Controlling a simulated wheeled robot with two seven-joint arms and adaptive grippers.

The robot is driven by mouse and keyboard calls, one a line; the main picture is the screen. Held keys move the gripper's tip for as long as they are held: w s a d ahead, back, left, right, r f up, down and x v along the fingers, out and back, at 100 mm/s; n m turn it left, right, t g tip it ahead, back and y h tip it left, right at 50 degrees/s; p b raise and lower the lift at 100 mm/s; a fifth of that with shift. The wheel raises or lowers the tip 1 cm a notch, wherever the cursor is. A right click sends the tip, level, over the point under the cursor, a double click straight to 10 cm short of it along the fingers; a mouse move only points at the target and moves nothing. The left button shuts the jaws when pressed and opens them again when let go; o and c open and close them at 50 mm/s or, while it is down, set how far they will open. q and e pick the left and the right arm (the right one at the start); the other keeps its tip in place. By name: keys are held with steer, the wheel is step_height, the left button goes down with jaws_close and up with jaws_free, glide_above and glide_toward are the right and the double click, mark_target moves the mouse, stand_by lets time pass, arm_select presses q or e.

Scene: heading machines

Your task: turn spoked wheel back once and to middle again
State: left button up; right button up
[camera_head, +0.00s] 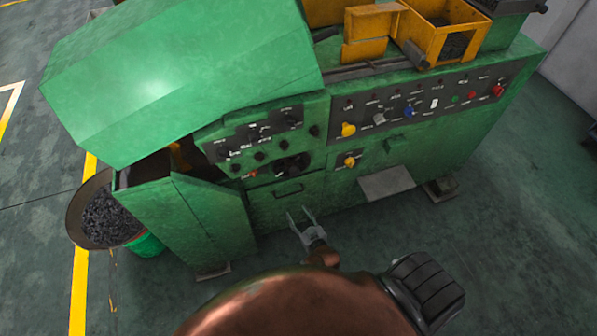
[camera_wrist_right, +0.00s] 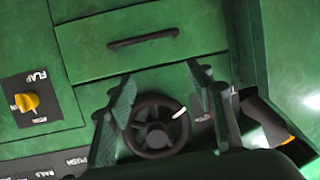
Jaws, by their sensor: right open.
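The spoked wheel (camera_wrist_right: 157,138) is a small black handwheel on the green front of the heading machine. In the head view it is a dark shape (camera_head: 292,166) on the panel, below the dial panel. My right gripper (camera_head: 301,213) is open and empty, in front of the machine and below the wheel in the picture. In the right wrist view the two fingers (camera_wrist_right: 160,76) stand on either side of the wheel. I cannot tell whether they touch it. The lower part of the wheel's surroundings is hidden by the gripper body. My left gripper is not in view.
A dark handle bar (camera_wrist_right: 143,39) lies near the wheel. A yellow FLAP knob (camera_wrist_right: 27,102) sits on a black plate beside it. A long switch panel (camera_head: 433,104) runs right. A bin of dark pieces (camera_head: 108,218) stands at left. The floor in front is clear.

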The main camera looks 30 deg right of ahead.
mark_target(296, 174)
steer(key=w+d+r+m+t+h, duration=0.1)
steer(key=w+d+r, duration=0.1)
steer(key=r, duration=0.5)
steer(key=w+d+r+m+t+h, duration=0.1)
steer(key=w+d+r+t+h, duration=0.1)
steer(key=r, duration=0.4)
steer(key=b+x, duration=0.2)
steer(key=x, duration=0.4)
steer(key=shift+w+a+f, duration=0.1)
steer(key=shift+f, duration=0.05)
steer(key=shift+w+b, duration=0.3)
steer(key=shift+w, duration=0.4)
steer(key=shift+c, duration=0.5)
jaws_close()
steer(key=shift+d, duration=0.2)
